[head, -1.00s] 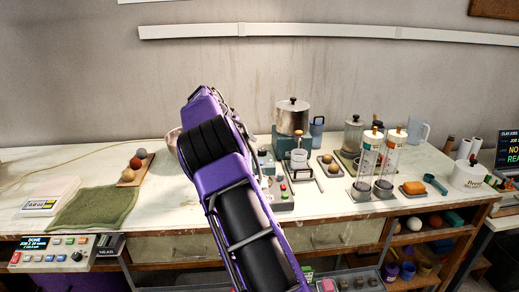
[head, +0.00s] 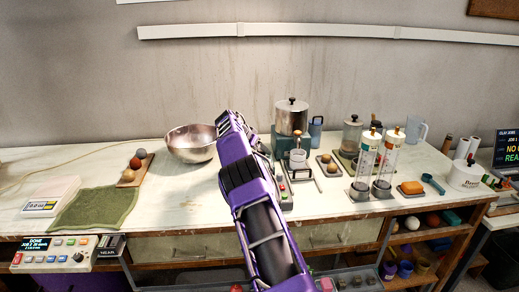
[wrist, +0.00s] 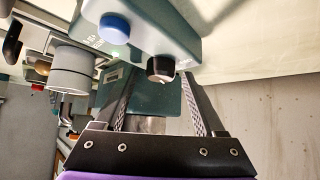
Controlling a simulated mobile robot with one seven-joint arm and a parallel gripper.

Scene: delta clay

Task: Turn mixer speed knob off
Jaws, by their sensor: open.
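In the wrist view, a black round knob (wrist: 160,69) with a pale end sticks out from a grey-teal housing (wrist: 178,35). A blue round button (wrist: 115,27) sits beside it on the same face. I take the knob to be the mixer speed knob; its label is not readable. My gripper (wrist: 157,84) is open, its two fingers on either side of the knob in the picture. I cannot tell whether either finger touches it. In the head view my arm hides the gripper and most of this housing.
A steel pot (head: 291,119) stands on a teal base behind my arm. A steel bowl (head: 190,146) is to the left. Clear cylinders (head: 365,165) stand to the right. A white-grey cylinder (wrist: 71,72) is close to the left finger in the wrist view.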

